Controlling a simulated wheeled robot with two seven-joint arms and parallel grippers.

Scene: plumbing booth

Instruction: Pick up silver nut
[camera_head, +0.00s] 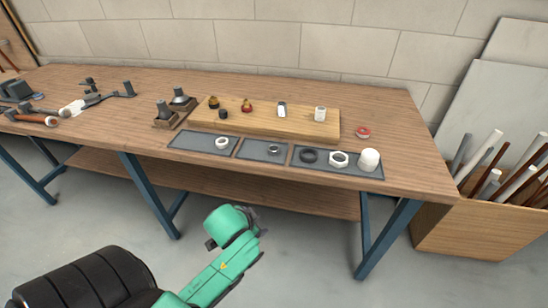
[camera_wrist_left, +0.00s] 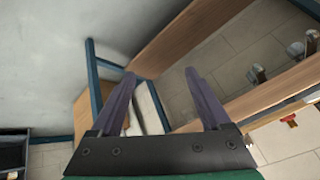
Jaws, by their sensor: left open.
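A small silver-grey nut (camera_head: 273,150) lies on the middle dark mat (camera_head: 250,155) near the front edge of the workbench. A larger white hex nut (camera_head: 339,159) lies on the right mat (camera_head: 300,168). My left gripper (camera_head: 256,220) is in front of the bench and below its top, apart from the nuts. Its two fingers stand apart with nothing between them in the left wrist view (camera_wrist_left: 160,76). No nut can be made out in that wrist view. My right gripper is not in view.
The workbench (camera_head: 420,165) also holds a white ring (camera_head: 222,142), a black ring (camera_head: 308,156) and a white cap (camera_head: 370,160). A raised wooden board (camera_head: 265,122) with several fittings stands behind the mats. Tools lie at the left. A pipe crate (camera_head: 465,230) stands right.

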